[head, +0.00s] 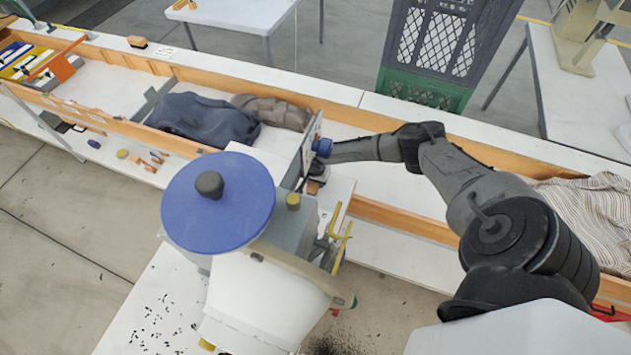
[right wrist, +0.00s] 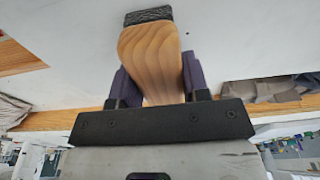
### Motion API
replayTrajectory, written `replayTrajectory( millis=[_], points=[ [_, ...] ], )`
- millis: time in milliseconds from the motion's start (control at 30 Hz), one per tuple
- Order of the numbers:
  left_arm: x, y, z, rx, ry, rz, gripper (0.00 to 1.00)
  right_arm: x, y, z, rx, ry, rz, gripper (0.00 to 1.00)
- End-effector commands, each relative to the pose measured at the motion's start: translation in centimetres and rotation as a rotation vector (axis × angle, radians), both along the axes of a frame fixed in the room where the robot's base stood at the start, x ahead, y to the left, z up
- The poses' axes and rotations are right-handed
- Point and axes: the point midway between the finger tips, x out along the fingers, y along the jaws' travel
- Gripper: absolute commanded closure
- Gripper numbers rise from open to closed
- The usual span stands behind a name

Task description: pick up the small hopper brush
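The small hopper brush (right wrist: 152,55) has a pale wooden handle and a dark bristle end (right wrist: 148,15), which points away from the wrist in the right wrist view. My right gripper (right wrist: 156,78) has its purple fingers on both sides of the wood, against it. In the head view, my right gripper (head: 318,170) is beside the press, partly hidden by a plate. A small brown piece (head: 314,187) shows just below it; I cannot tell if it is the brush. My left gripper is not in view.
The press with its blue round lid (head: 225,215) and white body (head: 262,300) stands close to the left of my right gripper. Dark cloth (head: 203,118) lies in the wood-edged bench trough behind. A brush-like block (head: 137,41) sits on the far ledge.

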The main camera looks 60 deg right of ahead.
Motion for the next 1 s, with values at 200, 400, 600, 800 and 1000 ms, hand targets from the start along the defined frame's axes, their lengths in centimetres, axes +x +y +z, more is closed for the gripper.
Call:
replayTrajectory(
  millis=[200,400,600,800,1000],
  points=[
    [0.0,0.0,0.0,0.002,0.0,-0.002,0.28,0.0,0.0,0.0,0.0,0.0,0.0,0.8],
    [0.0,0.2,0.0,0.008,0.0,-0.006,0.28,0.0,0.0,0.0,0.0,0.0,0.0,0.82],
    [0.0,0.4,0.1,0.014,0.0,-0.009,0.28,0.0,0.0,0.7,0.0,-0.002,0.0,0.82],
    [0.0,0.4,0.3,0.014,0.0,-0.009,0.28,0.0,-0.1,3.4,0.0,-0.002,0.0,0.82],
    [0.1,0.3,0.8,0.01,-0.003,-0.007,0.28,-3.2,0.0,6.0,-0.002,0.003,0.003,0.82]
  ],
)
